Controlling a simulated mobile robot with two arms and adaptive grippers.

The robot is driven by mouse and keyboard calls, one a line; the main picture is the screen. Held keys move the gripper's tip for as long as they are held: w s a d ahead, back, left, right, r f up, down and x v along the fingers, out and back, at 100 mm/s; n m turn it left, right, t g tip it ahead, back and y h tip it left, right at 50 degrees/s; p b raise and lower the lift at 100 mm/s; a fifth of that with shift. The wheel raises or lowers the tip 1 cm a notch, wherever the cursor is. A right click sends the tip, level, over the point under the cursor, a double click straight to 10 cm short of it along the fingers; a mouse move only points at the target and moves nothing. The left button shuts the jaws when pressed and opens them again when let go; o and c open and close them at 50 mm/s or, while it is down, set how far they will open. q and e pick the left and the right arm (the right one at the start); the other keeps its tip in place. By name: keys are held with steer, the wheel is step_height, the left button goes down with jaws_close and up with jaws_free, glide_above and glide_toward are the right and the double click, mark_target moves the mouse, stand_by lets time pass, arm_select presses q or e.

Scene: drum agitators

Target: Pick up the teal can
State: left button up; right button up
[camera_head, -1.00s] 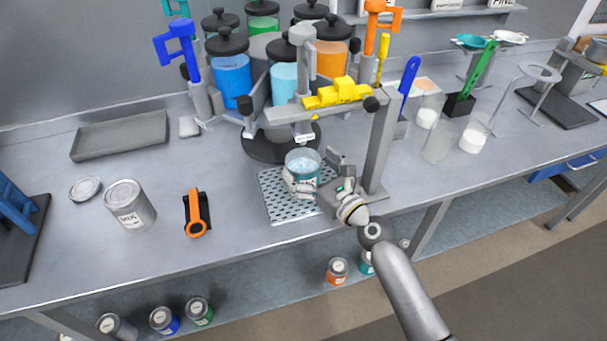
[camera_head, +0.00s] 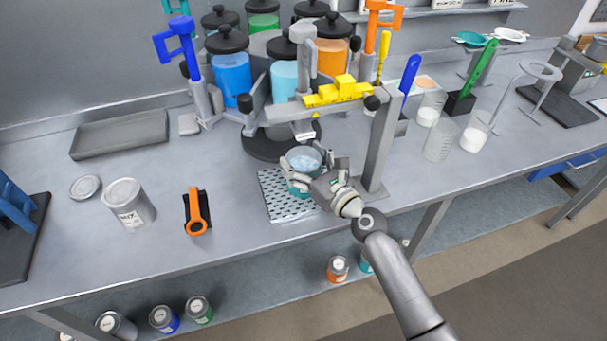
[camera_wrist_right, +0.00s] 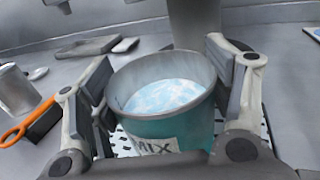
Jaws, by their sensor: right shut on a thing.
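The teal can (camera_head: 303,160) is open at the top, with pale blue and white contents. It stands upright over the perforated metal tray (camera_head: 279,205) under the dispenser. In the right wrist view the can (camera_wrist_right: 172,128) sits between my two fingers, with part of a "MIX" label showing. My right gripper (camera_head: 308,176) is shut on the can from its right side; it also shows in the right wrist view (camera_wrist_right: 165,100). Whether the can's base touches the tray is hard to tell. My left gripper is not in view.
The dispenser's grey post (camera_head: 380,150) stands close to the right of my gripper. A grey can (camera_head: 130,203), its lid (camera_head: 85,187) and an orange-handled tool (camera_head: 196,212) lie to the left. Clear beakers (camera_head: 440,143) stand at right. The bench's front left is mostly clear.

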steer(key=shift+r, duration=0.1)
steer(key=c, duration=0.3)
steer(key=shift+c, duration=0.2)
steer(key=shift+r, duration=0.2)
steer(key=shift+r+p, duration=0.8)
steer(key=shift+r, duration=0.5)
steer(key=b+v, duration=0.2)
steer(key=v, duration=1.6)
steer(key=shift+r, duration=0.25)
